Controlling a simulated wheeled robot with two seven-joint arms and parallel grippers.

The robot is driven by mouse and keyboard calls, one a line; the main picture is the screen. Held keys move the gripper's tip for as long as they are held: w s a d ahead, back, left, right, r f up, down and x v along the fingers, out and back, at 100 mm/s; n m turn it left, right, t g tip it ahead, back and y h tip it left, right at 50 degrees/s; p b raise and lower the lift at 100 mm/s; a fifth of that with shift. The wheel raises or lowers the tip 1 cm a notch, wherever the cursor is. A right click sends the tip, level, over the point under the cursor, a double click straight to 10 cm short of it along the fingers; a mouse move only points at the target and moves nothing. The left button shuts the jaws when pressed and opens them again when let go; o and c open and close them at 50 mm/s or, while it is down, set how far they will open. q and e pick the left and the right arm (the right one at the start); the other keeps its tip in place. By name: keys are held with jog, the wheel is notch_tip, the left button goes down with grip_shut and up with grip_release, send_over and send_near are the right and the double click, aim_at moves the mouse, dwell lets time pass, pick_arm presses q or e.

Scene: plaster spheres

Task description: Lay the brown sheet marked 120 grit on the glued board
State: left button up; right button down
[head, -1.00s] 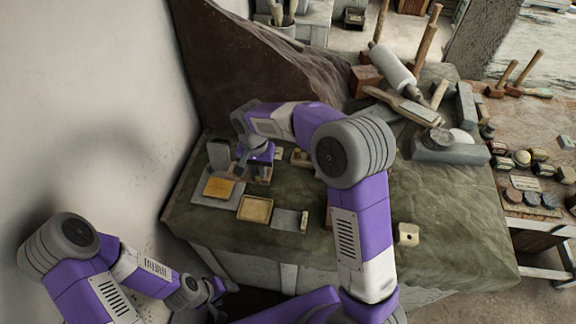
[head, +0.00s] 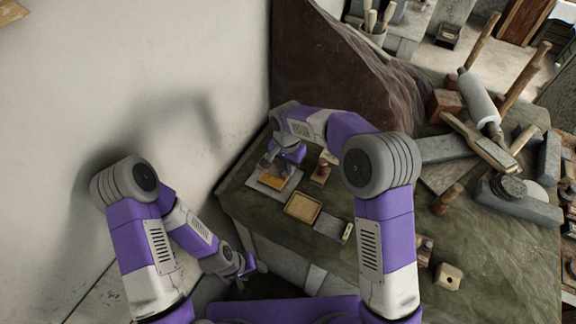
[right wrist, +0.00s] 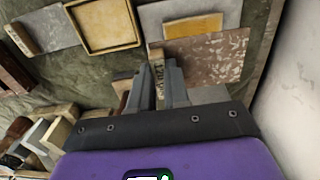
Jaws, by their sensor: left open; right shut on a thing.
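A grey board (head: 291,183) with a yellow-orange patch (head: 272,181) lies at the bench's left end. The board (right wrist: 152,22) and patch (right wrist: 193,26) also show in the right wrist view. My right gripper (head: 268,160) is at the board's far side. In the right wrist view my right gripper (right wrist: 160,68) is shut on the edge of a speckled brown sheet (right wrist: 215,58), by a strip with dark marks like 120. The sheet overlaps part of the board in that view; I cannot tell whether they touch. My left gripper (head: 246,266) is open and empty, low beside the bench.
A shallow tan tray (head: 303,207) lies right of the board. A grey plate with a wooden edge piece (head: 330,228) lies beyond it. A wooden stamp-like tool (head: 320,173) stands nearby. A pale block (head: 448,276) is at the front. Tools and stone blocks crowd the right side.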

jog(key=shift+f+b, duration=1.75)
jog(key=shift+f, duration=1)
jog(key=shift+f+b, duration=0.45)
jog(key=shift+f, duration=0.2)
jog(key=c, duration=1)
grip_release()
jog(key=shift+r+p, duration=1.45)
jog(key=shift+r, duration=0.6)
